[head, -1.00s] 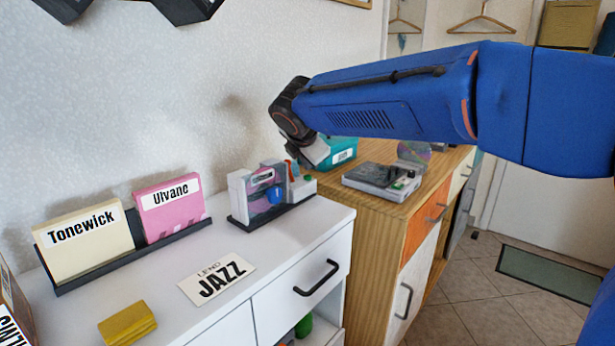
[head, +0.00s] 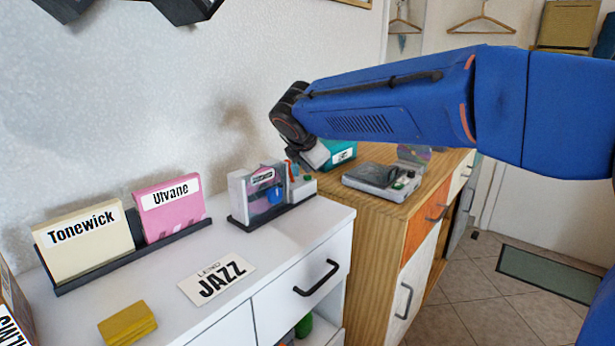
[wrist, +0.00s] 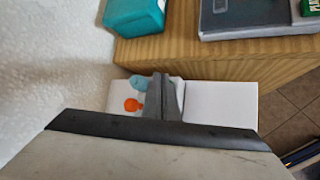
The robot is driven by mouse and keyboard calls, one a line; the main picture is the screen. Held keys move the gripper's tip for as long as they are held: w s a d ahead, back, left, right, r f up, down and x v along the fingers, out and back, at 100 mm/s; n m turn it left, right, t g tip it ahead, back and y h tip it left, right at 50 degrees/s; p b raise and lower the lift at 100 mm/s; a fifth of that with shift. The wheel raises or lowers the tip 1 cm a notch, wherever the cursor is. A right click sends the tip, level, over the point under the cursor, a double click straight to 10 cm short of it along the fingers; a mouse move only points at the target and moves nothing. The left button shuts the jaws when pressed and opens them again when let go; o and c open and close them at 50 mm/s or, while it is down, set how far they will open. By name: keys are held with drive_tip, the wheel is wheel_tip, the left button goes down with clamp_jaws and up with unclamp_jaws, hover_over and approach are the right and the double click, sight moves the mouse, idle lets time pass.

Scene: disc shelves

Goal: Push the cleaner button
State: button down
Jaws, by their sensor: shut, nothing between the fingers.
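An orange-topped bottle (wrist: 133,104) and a teal one (wrist: 139,83) stand beside the fingers.
A teal box (head: 343,155) and a grey disc player (head: 382,180) sit on the wooden cabinet at right. A rack with Tonewick (head: 85,238) and Ulvane (head: 170,207) cases, a JAZZ card (head: 217,279) and a yellow sponge (head: 128,323) occupy the white cabinet. The wall is close behind.

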drive_tip(key=shift+f, duration=0.35)
idle(0.5)
drive_tip(key=shift+r, duration=0.85)
drive_tip(key=shift+r, duration=0.1)
wheel_tip(320, 180, up, 5)
drive_tip(key=shift+f, duration=0.1)
idle(0.6)
idle(0.4)
